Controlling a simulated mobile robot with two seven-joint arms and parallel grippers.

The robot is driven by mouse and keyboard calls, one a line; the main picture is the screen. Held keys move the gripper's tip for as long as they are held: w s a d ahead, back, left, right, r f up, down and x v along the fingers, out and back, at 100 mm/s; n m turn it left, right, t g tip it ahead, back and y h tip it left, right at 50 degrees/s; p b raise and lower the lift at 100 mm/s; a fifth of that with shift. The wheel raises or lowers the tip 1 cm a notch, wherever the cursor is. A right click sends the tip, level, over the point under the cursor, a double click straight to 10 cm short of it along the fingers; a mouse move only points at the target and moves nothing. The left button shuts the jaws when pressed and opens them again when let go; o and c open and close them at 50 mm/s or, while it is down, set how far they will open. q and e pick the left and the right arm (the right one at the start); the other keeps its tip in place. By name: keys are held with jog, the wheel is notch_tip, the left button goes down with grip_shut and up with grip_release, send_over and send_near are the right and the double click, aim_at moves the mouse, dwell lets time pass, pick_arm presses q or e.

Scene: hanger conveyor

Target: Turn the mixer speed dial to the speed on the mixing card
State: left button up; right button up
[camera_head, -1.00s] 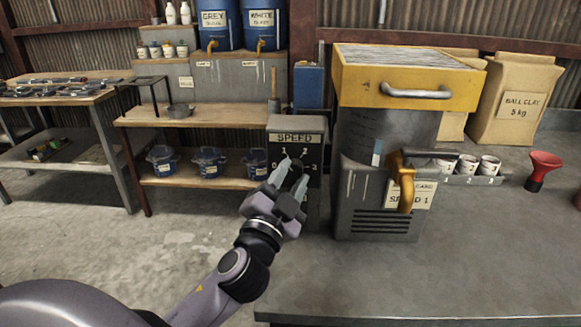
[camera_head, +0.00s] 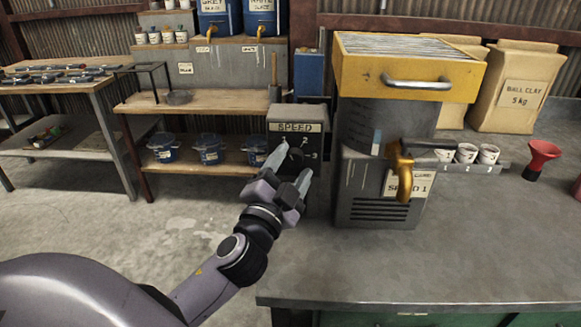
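The grey speed box (camera_head: 315,118), labelled SPEED, stands at the left edge of the bench. Its dark dial knob (camera_head: 294,158) is on the dark front face; marks 2 and 3 show to its upper right, and my finger hides part of the left side. I cannot tell where the knob points. My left gripper (camera_head: 289,170) is in front of the dial with its fingers spread, one at each side of the knob; contact is not clear. The mixing card (camera_head: 422,184) on the mixer (camera_head: 362,198) reads SPEED 1, partly covered by an orange handle. My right gripper is not in view.
A yellow tray (camera_head: 355,88) with a metal handle tops the mixer. Small numbered cups (camera_head: 466,153), a red funnel (camera_head: 541,158) and clay bags (camera_head: 520,90) stand to the right. The bench front (camera_head: 430,255) is clear. Shelves with blue tubs (camera_head: 208,149) are behind left.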

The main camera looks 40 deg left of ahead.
pick_arm(q)
jog(key=b+v, duration=0.2)
jog(key=v, duration=0.5)
dwell(0.3)
jog(key=shift+s+f, duration=0.1)
jog(key=shift+s, duration=0.05)
dwell(0.4)
